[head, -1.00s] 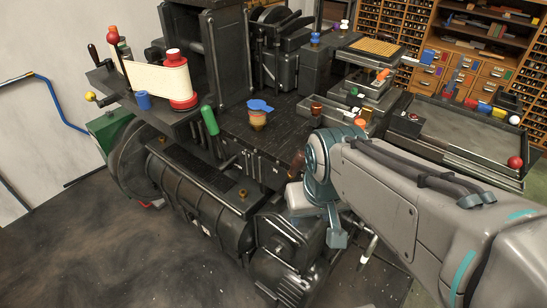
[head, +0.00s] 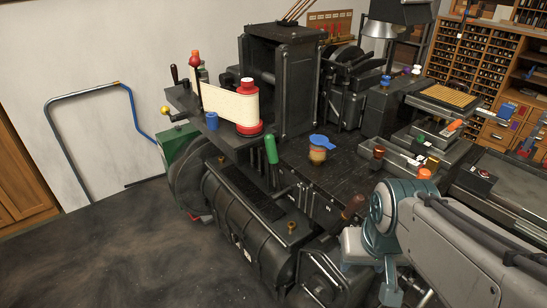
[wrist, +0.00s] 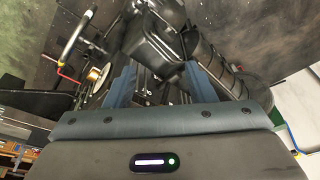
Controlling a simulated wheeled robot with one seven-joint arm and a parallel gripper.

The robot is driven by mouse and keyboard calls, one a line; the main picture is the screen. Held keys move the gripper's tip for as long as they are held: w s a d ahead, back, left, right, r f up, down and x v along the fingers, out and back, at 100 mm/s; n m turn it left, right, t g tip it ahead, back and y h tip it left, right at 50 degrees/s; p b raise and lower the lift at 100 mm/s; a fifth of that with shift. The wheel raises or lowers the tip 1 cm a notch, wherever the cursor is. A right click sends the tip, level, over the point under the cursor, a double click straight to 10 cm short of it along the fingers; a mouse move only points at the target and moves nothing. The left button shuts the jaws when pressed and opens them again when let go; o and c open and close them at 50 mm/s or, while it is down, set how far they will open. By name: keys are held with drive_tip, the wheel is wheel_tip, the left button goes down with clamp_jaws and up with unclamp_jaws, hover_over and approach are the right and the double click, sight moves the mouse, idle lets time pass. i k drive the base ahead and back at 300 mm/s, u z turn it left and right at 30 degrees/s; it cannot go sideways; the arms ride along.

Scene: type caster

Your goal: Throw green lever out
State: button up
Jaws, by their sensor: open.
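The green lever (head: 271,149) stands upright at the front edge of the black type caster, left of the jar with the blue lid. My gripper (head: 372,285) is at the lower right of the head view, in front of the machine and well to the right of the lever. In the wrist view my gripper (wrist: 158,85) shows two blue-grey fingers spread apart with nothing held between them. Dark machine parts lie beyond the fingers. I cannot make out the green lever in the wrist view.
A jar with a blue lid (head: 319,148), a brown-handled lever (head: 353,206) and a paper roll on a red spool (head: 246,108) are on the machine. A blue tubular frame (head: 92,140) leans at the left wall. The floor (head: 120,255) at left is clear.

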sight(271, 146)
drive_tip(key=k, duration=0.5)
drive_tip(key=z, duration=2.5)
drive_tip(key=k, duration=0.95)
drive_tip(key=u, duration=1.4)
drive_tip(key=i, duration=1)
